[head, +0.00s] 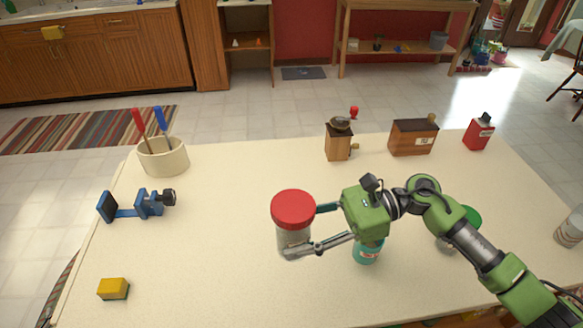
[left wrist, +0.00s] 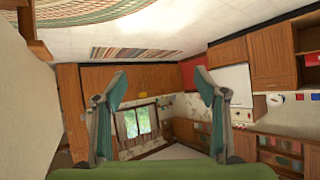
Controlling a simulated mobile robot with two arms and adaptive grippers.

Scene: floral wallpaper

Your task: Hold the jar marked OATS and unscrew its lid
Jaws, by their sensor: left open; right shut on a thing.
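A clear jar (head: 292,240) with a red lid (head: 293,208) stands upright near the middle of the table in the head view. No label shows on its visible side, so I cannot tell whether it is the OATS jar. My right gripper (head: 305,230) is shut on this jar from the right, its fingers at the jar's side. My left gripper (left wrist: 162,84) shows only in the left wrist view, open and empty, facing the room and window. A teal jar (head: 366,252) with a small label is partly hidden below my right gripper. A green-lidded jar (head: 472,215) is mostly hidden behind my right arm.
On the table (head: 220,270) are a blue clamp (head: 148,205), a yellow sponge (head: 113,289), a crock (head: 163,158) with screwdrivers, a grinder (head: 339,142), a wooden box (head: 412,138), a red tin (head: 479,132) and another jar (head: 570,230) at the right edge.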

